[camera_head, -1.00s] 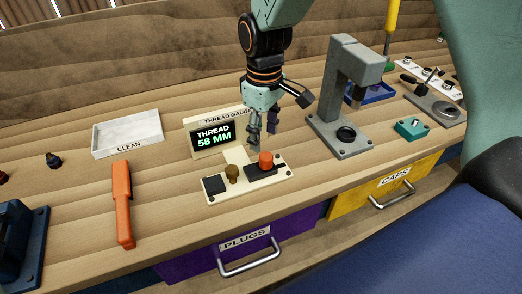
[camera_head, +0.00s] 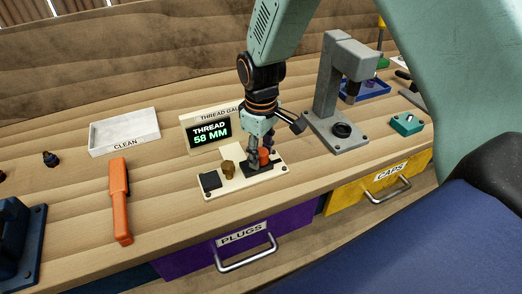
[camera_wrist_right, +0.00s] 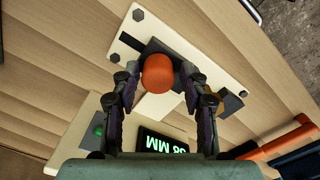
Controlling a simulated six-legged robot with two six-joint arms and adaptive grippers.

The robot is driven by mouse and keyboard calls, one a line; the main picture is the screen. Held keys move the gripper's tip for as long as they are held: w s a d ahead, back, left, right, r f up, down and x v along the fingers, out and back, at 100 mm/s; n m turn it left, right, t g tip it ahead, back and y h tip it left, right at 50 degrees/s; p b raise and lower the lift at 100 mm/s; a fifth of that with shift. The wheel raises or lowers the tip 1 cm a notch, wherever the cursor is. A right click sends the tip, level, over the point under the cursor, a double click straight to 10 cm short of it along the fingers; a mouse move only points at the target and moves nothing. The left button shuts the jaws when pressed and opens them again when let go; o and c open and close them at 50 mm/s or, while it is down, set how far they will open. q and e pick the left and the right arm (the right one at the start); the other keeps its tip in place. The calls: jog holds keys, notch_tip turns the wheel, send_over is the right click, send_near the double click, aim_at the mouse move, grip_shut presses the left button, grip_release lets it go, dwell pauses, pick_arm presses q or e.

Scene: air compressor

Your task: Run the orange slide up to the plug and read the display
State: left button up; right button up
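The thread gauge base (camera_head: 212,194) is a cream plate on the bench. Its orange slide knob (camera_head: 265,155) stands on a dark block at the plate's right part. The brass plug (camera_head: 228,169) stands to its left, beside a dark end block (camera_head: 210,181). The display (camera_head: 209,132) reads THREAD 58 MM. My right gripper (camera_head: 261,160) is down at the knob. In the right wrist view its fingers (camera_wrist_right: 160,76) are apart on either side of the orange knob (camera_wrist_right: 158,72), with small gaps showing. My left gripper is not in view.
A white CLEAN tray (camera_head: 124,133) and an orange-handled tool (camera_head: 120,200) lie to the left. A grey press (camera_head: 333,90) stands close on the right. PLUGS (camera_head: 241,235) and CAPS (camera_head: 391,172) drawers are below.

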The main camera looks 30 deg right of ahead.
jog(key=shift+w+f, duration=0.15)
jog(key=shift+w, duration=0.05)
jog(key=shift+c, duration=1.4)
jog(key=shift+s, duration=0.1)
grip_shut()
